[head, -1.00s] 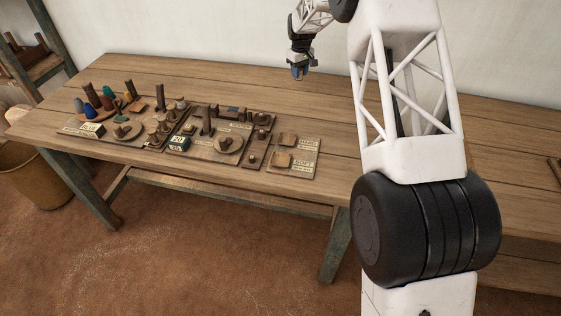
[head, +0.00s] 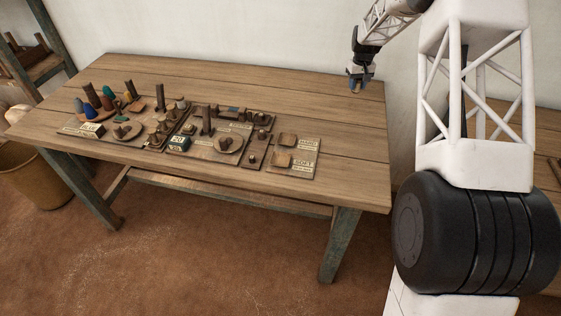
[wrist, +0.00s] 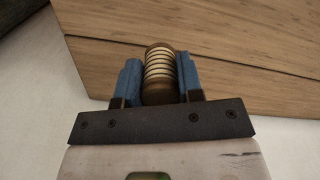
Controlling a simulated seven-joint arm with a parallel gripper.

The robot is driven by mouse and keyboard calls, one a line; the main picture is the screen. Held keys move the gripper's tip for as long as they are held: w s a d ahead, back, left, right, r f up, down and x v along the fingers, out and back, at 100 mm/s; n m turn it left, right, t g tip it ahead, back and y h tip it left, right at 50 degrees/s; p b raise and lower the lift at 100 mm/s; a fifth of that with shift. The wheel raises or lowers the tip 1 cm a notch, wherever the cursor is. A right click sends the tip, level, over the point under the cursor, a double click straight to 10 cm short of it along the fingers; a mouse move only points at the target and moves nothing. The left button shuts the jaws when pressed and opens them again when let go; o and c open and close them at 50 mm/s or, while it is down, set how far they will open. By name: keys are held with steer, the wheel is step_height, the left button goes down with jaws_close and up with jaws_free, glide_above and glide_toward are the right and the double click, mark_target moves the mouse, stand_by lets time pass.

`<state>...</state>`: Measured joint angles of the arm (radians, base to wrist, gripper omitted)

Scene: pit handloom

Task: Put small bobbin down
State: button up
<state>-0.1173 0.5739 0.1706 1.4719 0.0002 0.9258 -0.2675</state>
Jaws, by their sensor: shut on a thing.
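My gripper (head: 355,87) is at the back right corner of the wooden table (head: 345,160) in the head view. In the wrist view its two blue fingers (wrist: 159,80) are shut on the small bobbin (wrist: 159,66), one on each side. The bobbin has dark brown rounded ends and pale thread wound in bands around its middle. The table top fills much of the wrist view behind the bobbin. I cannot tell whether the bobbin touches the table or hangs above it. In the head view the bobbin is too small to make out clearly.
Boards with pegs, coloured cones, discs and labelled blocks (head: 178,144) cover the left and middle front of the table. A board with two small pads (head: 305,150) lies to their right. The table's right and back areas are bare. A pale wall (head: 230,35) stands behind.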

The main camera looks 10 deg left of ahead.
steer(key=s+a+r+n, duration=0.1)
steer(key=s+a+n, duration=0.25)
steer(key=s, duration=0.45)
steer(key=s+a+r+n, duration=0.1)
steer(key=s+a+n, duration=0.1)
steer(key=s+a, duration=0.45)
steer(key=s+a+n, duration=0.1)
steer(key=s+n, duration=0.4)
steer(key=s, duration=1.4)
steer(key=s+a+n, duration=0.2)
steer(key=s+n, duration=0.4)
steer(key=s, duration=1.4)
steer(key=shift+a+f, duration=0.3)
steer(key=w+a, duration=0.2)
steer(key=w, duration=0.2)
steer(key=w+a+f, duration=0.1)
steer(key=w+a, duration=0.2)
steer(key=w, duration=0.2)
steer(key=w+a, duration=0.2)
steer(key=w, duration=0.3)
steer(key=shift+a+f, duration=0.25)
steer(key=shift+a, duration=0.15)
steer(key=shift+f, duration=1.75)
